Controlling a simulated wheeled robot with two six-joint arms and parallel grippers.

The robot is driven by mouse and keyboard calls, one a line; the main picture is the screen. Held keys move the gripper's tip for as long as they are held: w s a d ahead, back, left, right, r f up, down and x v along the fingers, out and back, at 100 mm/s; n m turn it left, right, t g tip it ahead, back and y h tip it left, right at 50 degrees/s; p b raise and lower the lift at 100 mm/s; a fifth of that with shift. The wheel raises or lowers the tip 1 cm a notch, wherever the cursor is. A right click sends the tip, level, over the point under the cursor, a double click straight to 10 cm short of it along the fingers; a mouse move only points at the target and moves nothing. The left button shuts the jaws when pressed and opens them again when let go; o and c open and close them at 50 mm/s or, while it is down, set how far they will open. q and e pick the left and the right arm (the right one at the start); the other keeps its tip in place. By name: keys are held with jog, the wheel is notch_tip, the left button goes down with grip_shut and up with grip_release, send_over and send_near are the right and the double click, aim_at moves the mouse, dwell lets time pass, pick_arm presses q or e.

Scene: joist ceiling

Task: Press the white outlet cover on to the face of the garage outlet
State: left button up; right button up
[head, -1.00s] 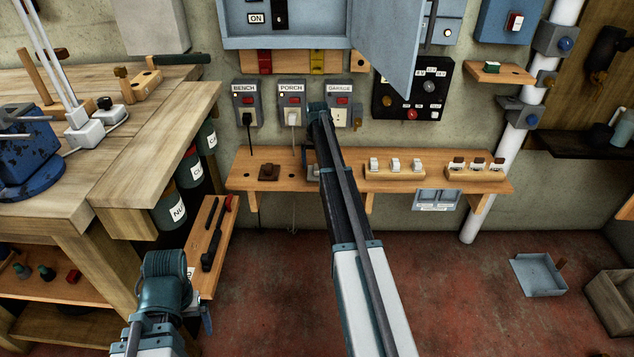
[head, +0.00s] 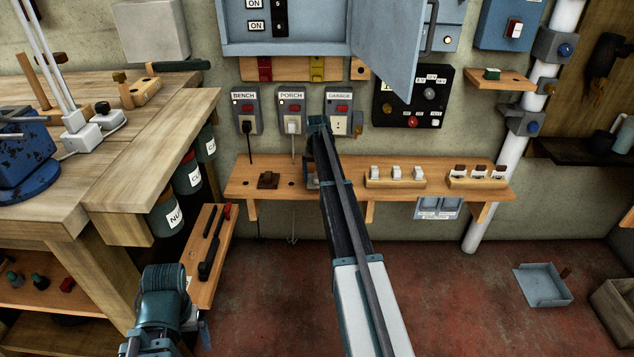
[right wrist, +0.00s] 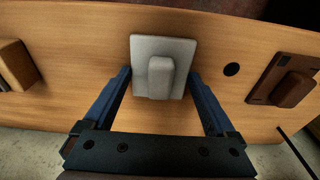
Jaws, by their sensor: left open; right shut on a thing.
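The garage outlet (head: 339,112) is on the wall, grey-framed with a red switch and pale socket face, right of the porch outlet (head: 291,112). The white outlet cover (right wrist: 146,78) is a pale plate with a raised block grip. It lies over the wooden shelf (head: 340,180) below the outlets. In the head view my right arm largely hides the cover. My left gripper (head: 203,326) is low at the left, mostly hidden behind its own wrist, empty as far as I see.
A brown cover (head: 268,180) lies left on the shelf. Two wooden blocks with small switches (head: 396,173) stand right. The bench outlet (head: 246,112) and a black panel (head: 412,97) flank the outlets. An open cabinet door (head: 388,45) hangs above. A workbench (head: 150,110) stands left.

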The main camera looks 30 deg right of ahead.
jog(key=shift+r+p, duration=3)
jog(key=shift+r, duration=0.05)
jog(key=shift+f, duration=0.15)
